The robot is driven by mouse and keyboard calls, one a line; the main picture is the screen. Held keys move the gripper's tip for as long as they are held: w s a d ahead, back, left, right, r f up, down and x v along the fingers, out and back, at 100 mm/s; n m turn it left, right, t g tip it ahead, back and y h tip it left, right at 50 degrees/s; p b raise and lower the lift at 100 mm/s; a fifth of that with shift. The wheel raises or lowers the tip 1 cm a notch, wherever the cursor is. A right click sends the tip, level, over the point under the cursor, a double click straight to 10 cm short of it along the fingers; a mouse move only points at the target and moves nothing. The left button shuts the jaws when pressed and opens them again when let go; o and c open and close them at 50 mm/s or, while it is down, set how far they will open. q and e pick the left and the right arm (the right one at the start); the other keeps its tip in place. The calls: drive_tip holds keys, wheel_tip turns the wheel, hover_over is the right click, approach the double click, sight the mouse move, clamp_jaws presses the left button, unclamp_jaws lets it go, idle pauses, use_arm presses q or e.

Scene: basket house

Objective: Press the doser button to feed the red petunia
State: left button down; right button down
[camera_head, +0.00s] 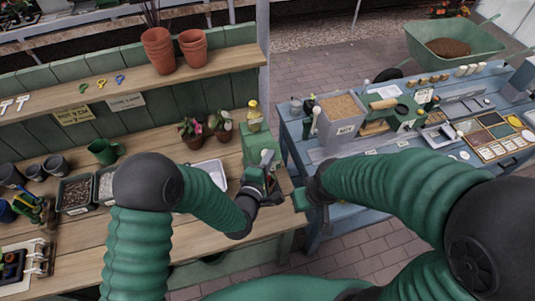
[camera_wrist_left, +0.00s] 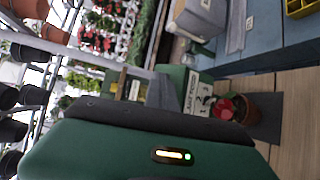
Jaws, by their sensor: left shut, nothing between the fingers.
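The doser, a green box (camera_head: 256,146) with a yellow-topped bottle (camera_head: 253,113), stands at the right end of the wooden bench. In the left wrist view the doser (camera_wrist_left: 173,84) shows a white label; no button can be made out. A red-flowered petunia in a terracotta pot (camera_wrist_left: 236,108) stands beside it there. Two potted flowers, one left (camera_head: 190,130) and one nearer the doser (camera_head: 222,124), show in the head view. My left gripper (camera_head: 270,164) is shut and empty, right at the doser's front; contact is unclear. My right gripper (camera_head: 301,199) is partly seen, its jaws unclear.
A white tray (camera_head: 209,171) lies left of the doser, partly behind my left arm. The blue bench (camera_head: 289,123) with a grey bin (camera_head: 340,118) is to the right, across a narrow gap. Terracotta pots (camera_head: 158,50) stand on the shelf above.

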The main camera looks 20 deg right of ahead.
use_arm(q)
drive_tip(key=shift+a+r, duration=0.1)
drive_tip(key=shift+a, duration=0.05)
drive_tip(key=shift+s+a+r+p, duration=0.4)
drive_tip(key=shift+s+r+p, duration=0.1)
drive_tip(key=shift+s+r, duration=0.15)
drive_tip(key=shift+r, duration=0.1)
drive_tip(key=s+r+p, duration=0.2)
drive_tip(key=s+r, duration=0.1)
drive_tip(key=shift+s+d+r, duration=0.15)
drive_tip(key=shift+s+r, duration=0.05)
drive_tip(key=shift+s, duration=0.05)
